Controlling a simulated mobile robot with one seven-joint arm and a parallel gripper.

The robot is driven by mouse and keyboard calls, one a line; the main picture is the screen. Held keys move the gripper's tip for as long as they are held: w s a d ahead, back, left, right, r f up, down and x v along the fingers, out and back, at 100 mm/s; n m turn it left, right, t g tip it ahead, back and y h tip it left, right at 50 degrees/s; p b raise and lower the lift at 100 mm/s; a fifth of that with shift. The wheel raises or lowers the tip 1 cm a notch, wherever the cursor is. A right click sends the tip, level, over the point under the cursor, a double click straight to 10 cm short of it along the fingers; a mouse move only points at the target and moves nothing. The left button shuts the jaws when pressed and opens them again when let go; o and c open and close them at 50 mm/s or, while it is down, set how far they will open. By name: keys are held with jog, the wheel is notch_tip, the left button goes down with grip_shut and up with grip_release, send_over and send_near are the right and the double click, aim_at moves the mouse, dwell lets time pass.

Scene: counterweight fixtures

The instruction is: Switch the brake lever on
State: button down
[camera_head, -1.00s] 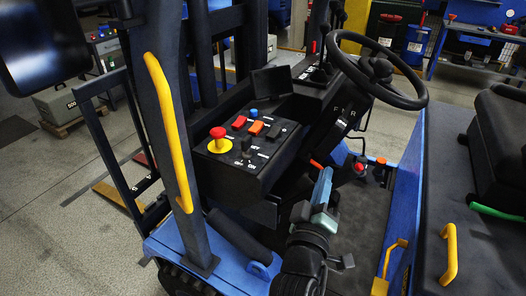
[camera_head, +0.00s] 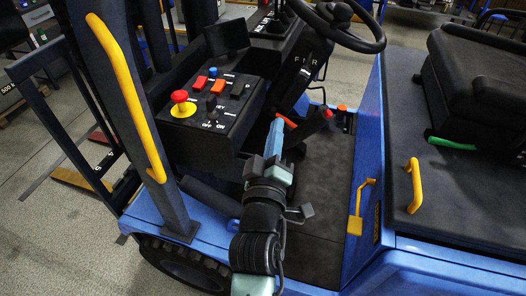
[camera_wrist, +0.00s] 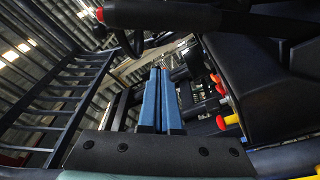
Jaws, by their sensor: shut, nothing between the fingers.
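A black lever with a red tip (camera_head: 327,114) stands above the cab floor, to the right of my gripper; it looks like the brake lever, though no label shows. A black bar with a red end (camera_wrist: 160,15), which seems to be this lever, crosses the top of the wrist view. My gripper (camera_head: 277,122) has its blue fingers pressed together and empty. It points forward beside the control panel, apart from the red-tipped lever. The closed fingers also show in the wrist view (camera_wrist: 160,75). The lever's base is hard to make out.
The control panel (camera_head: 215,105) with a red-and-yellow stop button (camera_head: 182,104) lies left of my gripper. An orange-red piece (camera_head: 288,121) and an orange knob (camera_head: 342,108) are nearby. The steering wheel (camera_head: 340,20) is above, the seat (camera_head: 475,85) right.

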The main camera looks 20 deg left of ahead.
jog(key=s+d+b, duration=0.1)
jog(key=s, duration=0.5)
jog(key=shift+d+f, duration=0.2)
jog(key=d+r+m+t+h, duration=0.1)
jog(key=d+r+m+t, duration=0.15)
jog(key=r, duration=0.75)
jog(key=d+r+m+t+h, duration=0.15)
jog(key=r+m, duration=0.25)
jog(key=r, duration=0.7)
jog(key=s+d+r+m+t, duration=0.2)
jog(key=s+r, duration=0.3)
jog(key=r, duration=0.4)
jog(key=s+d+r+m+t, duration=0.2)
jog(key=s+r, duration=0.3)
jog(key=r, duration=0.4)
jog(key=shift+d+r+m, duration=0.2)
jog(key=shift+m, duration=0.35)
